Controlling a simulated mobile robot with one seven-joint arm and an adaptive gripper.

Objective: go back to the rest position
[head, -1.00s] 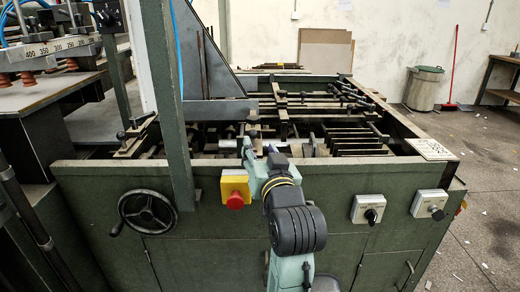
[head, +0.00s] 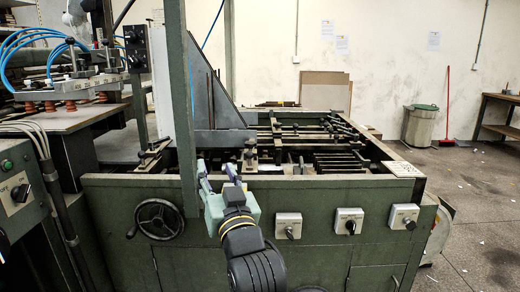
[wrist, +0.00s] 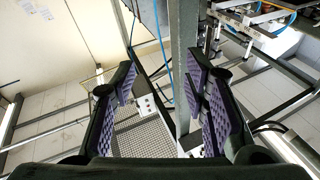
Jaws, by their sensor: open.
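My gripper (head: 217,176) is open and raised in front of the green feeder machine (head: 130,205), its fingers pointing up. In the wrist view, the two dark fingers with purple ribbed pads (wrist: 160,88) stand wide apart with nothing held between them. Between and behind them show a grey-green post, a perforated panel and the pale wall. The gripper and arm cover part of the machine's front panel; no yellow box with a red button shows now.
The handwheel (head: 159,220) is left of my arm. Grey switch boxes (head: 348,221) line the panel at right. A green upright post (head: 184,110) stands close behind the gripper. A bin (head: 420,125) and red broom (head: 446,105) stand on open floor at right.

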